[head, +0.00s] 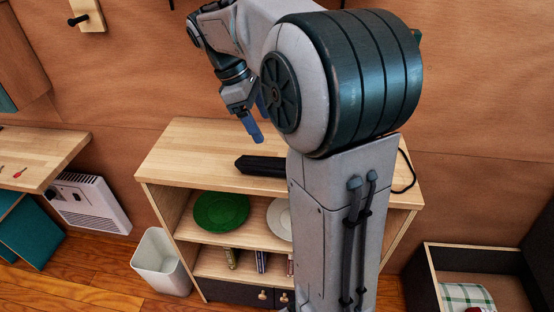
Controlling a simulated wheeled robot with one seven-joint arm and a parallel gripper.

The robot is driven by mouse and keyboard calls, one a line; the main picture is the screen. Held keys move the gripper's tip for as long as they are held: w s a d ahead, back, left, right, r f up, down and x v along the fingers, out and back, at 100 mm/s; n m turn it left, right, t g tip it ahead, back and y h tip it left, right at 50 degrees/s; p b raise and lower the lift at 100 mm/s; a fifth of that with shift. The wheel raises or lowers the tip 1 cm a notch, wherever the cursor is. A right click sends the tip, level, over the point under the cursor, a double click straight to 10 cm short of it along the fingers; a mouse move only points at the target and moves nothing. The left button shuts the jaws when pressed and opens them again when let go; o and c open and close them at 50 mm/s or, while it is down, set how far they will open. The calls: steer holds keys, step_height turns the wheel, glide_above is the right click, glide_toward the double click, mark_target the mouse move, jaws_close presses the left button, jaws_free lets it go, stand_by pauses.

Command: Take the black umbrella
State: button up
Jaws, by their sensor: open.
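The black umbrella (262,166) lies folded on the wooden top of a shelf unit (186,150). Its left end shows, and my arm hides the middle. A thin black loop, perhaps its strap, shows to the right of my arm. My gripper (254,126) is above the shelf top, pointing down, a little above and behind the umbrella's left end in the picture. It is open and appears apart from the umbrella. One blue fingertip shows clearly; the other is mostly hidden.
A green plate (221,211) and a pale plate (280,218) stand on the shelf below, with books lower down. A white bin (160,262) is at left, near a wall heater (88,203). A dark open box (434,270) is at right. The shelf top's left part is clear.

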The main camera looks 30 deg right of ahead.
mark_target(279, 159)
steer(key=x, duration=0.8)
steer(key=shift+d+f, duration=0.1)
steer(key=shift+x, duration=2.7)
steer(key=shift+s, duration=0.1)
steer(key=c, duration=1.3)
